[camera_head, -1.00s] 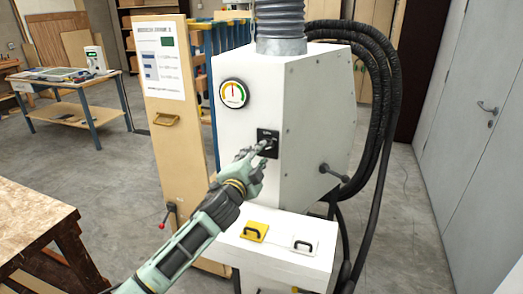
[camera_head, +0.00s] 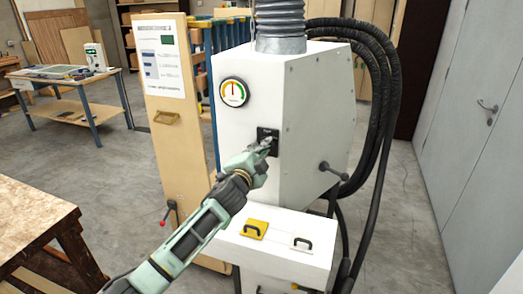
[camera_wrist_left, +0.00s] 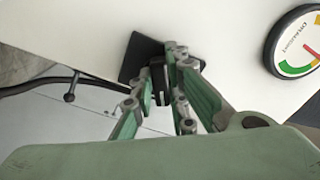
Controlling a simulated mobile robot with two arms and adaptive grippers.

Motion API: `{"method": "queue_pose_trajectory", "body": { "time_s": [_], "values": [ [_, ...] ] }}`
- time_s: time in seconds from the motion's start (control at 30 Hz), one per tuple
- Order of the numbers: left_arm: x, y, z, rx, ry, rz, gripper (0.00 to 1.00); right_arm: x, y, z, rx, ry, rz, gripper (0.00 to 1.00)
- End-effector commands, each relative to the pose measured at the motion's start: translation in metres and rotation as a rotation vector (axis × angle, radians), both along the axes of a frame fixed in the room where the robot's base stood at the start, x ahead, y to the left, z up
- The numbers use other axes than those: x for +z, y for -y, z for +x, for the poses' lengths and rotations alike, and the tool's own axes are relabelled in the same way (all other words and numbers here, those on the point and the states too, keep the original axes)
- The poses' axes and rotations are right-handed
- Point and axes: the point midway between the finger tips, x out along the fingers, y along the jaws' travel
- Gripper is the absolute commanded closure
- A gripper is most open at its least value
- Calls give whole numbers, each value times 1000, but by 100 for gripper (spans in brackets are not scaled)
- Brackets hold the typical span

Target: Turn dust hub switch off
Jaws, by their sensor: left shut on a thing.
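The dust hub (camera_head: 309,120) is a white cabinet with a grey hose on top. Its black switch plate (camera_head: 274,136) is on the front face, below and right of the round gauge (camera_head: 234,92). My left gripper (camera_head: 264,146) reaches up to the plate from the lower left. In the left wrist view the gripper (camera_wrist_left: 163,83) is shut on the small dark switch knob (camera_wrist_left: 157,70), in front of the black plate (camera_wrist_left: 137,58). The fingers partly hide the knob, and I cannot read its position. My right gripper is not in view.
A white ledge with a yellow handled plate (camera_head: 254,230) and a white handled plate (camera_head: 301,245) juts out below the switch. Black hoses (camera_head: 378,110) hang at the hub's right. A wooden table (camera_head: 35,225) stands at the lower left.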

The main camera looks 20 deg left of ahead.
Motion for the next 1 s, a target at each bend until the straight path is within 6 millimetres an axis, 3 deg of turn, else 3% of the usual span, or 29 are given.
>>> {"method": "queue_pose_trajectory", "body": {
  "time_s": [0.53,1.0],
  "values": [
    [-2,1,0,0,-4,-53,100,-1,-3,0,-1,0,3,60],
    [-4,2,0,1,-17,-418,100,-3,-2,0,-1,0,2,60]
  ]
}}
